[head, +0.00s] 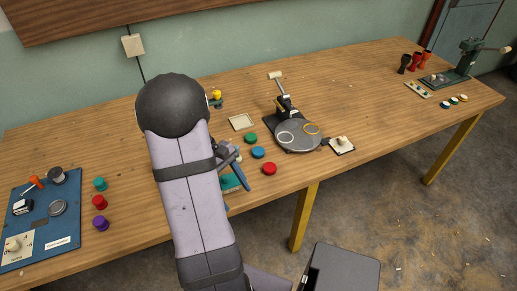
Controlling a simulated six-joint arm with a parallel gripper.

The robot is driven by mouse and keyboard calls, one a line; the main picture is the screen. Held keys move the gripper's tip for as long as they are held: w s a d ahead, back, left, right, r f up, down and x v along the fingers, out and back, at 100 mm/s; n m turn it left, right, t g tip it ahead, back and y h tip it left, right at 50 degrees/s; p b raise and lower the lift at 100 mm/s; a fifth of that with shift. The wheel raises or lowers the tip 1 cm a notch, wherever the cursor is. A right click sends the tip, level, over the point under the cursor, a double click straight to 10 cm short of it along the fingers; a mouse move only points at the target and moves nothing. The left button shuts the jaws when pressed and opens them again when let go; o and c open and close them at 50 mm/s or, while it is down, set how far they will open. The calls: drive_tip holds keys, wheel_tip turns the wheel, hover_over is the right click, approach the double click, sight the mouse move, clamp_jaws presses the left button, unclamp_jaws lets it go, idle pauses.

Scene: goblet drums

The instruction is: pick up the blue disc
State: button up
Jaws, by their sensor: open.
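A small blue disc (258,152) lies on the wooden table between a green disc (251,138) and a red disc (269,168).
A round grey plate (299,135) with a lever device stands right of the discs. A teal block (231,184) lies near the front edge. A blue board (40,221) with parts is at the left. The table's middle right is clear.

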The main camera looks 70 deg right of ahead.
drive_tip(key=d+n+h+b, duration=0.1)
drive_tip(key=d+n, duration=0.1)
drive_tip(key=w+d+r+n+t+h+b, duration=0.1)
drive_tip(key=d+n, duration=0.1)
drive_tip(key=d, duration=0.1)
drive_tip(key=d+n+h+b, duration=0.1)
drive_tip(key=d, duration=0.1)
drive_tip(key=shift+w+d+r+n+t, duration=0.2)
drive_tip(key=shift+w+r+n+t, duration=0.1)
drive_tip(key=shift+w+n+t, duration=0.1)
drive_tip(key=shift+w+d+r+m+t+h, duration=0.25)
drive_tip(key=shift+d+r+t, duration=0.1)
drive_tip(key=shift+d, duration=0.25)
drive_tip(key=shift+w+d+r+m+t+h, duration=0.15)
drive_tip(key=shift+d+r+m+t+h, duration=0.15)
drive_tip(key=shift+d, duration=0.3)
drive_tip(key=d+m, duration=0.1)
drive_tip(key=m, duration=0.1)
drive_tip(key=w+m+p, duration=0.1)
drive_tip(key=shift+d+r+m+t, duration=0.2)
drive_tip(key=shift+d+m+t, duration=0.15)
drive_tip(key=w+d+r+m+t+h+p, duration=0.2)
drive_tip(key=d+m+p, duration=0.4)
drive_tip(key=m, duration=0.7)
drive_tip(key=m+g+y, duration=0.1)
approach(258, 151)
drive_tip(key=shift+p+x, duration=0.7)
drive_tip(key=shift+x, duration=3.4)
drive_tip(key=shift+d+r, duration=0.1)
drive_tip(key=c, duration=1.1)
